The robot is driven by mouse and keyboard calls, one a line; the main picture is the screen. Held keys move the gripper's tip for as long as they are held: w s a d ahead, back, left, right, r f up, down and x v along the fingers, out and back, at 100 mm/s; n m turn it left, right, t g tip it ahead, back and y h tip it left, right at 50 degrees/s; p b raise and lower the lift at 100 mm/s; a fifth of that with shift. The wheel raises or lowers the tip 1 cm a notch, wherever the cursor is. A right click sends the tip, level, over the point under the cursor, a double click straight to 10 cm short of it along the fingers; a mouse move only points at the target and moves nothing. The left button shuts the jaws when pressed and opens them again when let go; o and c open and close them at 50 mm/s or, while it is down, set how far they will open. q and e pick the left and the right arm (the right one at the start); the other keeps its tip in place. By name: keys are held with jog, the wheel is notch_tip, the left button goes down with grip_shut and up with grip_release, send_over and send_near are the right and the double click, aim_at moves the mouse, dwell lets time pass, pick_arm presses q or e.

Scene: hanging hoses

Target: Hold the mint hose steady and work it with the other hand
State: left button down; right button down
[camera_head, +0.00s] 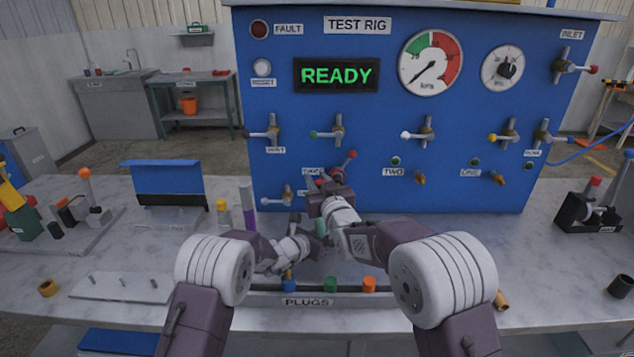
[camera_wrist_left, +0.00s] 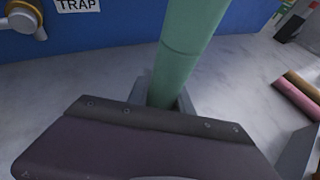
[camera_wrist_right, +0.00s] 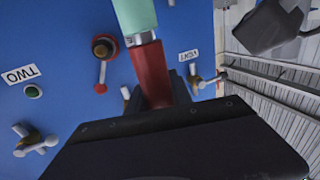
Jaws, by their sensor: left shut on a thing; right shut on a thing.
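The mint hose (camera_head: 320,228) hangs in front of the blue test rig, mostly hidden by my grippers in the head view. In the left wrist view the mint hose (camera_wrist_left: 186,50) runs between the fingers of my left gripper (camera_head: 308,243), which is shut on it low down. In the right wrist view the mint hose (camera_wrist_right: 134,14) meets a silver collar (camera_wrist_right: 141,39) and a red end piece (camera_wrist_right: 151,75). My right gripper (camera_head: 322,184) is above the left one and shut on this red piece. The exact finger contact is partly hidden.
The blue test rig (camera_head: 440,175) with several valves stands behind the grippers. A plugs tray (camera_head: 335,299) with coloured plugs lies in front, below my left gripper. A purple hose (camera_head: 249,215) stands left of it.

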jog(key=shift+r, duration=0.25)
jog(key=shift+r, duration=2.6)
jog(key=shift+r, duration=1.5)
pick_arm(q)
jog(key=c, duration=1.1)
grip_release()
jog(key=shift+o, duration=0.2)
